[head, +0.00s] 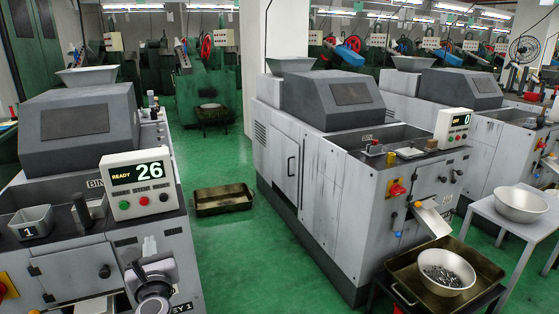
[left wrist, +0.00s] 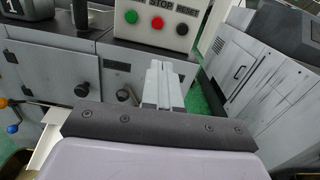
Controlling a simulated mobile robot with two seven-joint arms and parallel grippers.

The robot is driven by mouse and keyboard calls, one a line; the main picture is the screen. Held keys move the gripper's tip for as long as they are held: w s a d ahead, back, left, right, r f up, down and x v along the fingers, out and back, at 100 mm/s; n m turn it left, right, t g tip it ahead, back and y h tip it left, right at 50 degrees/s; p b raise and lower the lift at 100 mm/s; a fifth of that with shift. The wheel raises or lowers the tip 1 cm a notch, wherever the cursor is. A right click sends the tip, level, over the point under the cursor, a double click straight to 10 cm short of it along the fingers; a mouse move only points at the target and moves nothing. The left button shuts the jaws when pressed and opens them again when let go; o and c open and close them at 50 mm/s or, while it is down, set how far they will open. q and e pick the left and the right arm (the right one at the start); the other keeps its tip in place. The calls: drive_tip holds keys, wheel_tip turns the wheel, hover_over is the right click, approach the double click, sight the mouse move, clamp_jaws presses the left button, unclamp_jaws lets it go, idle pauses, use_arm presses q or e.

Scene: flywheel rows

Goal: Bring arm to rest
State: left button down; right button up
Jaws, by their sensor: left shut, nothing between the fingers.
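My left arm comes in at the bottom left of the head view, low in front of the grey machine (head: 75,125) with the "READY 26" display. The left gripper (head: 149,243) points up and away, in front of the machine's lower front. In the left wrist view its two pale fingers (left wrist: 160,66) lie together, with nothing between them. My right gripper is not in view.
A second machine (head: 318,185) stands to the right across a green aisle. A brown tray (head: 222,209) lies on the aisle floor. At the right, a metal bowl of small parts (head: 447,290) sits in a larger tray. An empty bowl (head: 521,215) stands on a white table (head: 490,213).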

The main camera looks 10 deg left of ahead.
use_arm(q)
drive_tip(key=s+d+f+n+g+h+p, duration=0.4)
drive_tip(key=s+d+f+n+h, duration=0.4)
drive_tip(key=s+d+f+n, duration=0.4)
drive_tip(key=s+d+f+n+h+p, duration=0.1)
drive_tip(key=s+n+h+p, duration=0.1)
drive_tip(key=s+n, duration=0.5)
drive_tip(key=s+d+n+g+h+p, duration=0.1)
drive_tip(key=s+d+n+h+p, duration=0.1)
drive_tip(key=s+n, duration=0.5)
drive_tip(key=shift+s+f+n, duration=0.35)
drive_tip(key=shift+s+n, duration=0.05)
drive_tip(key=shift+s, duration=0.05)
drive_tip(key=shift+d, duration=0.1)
idle(2.2)
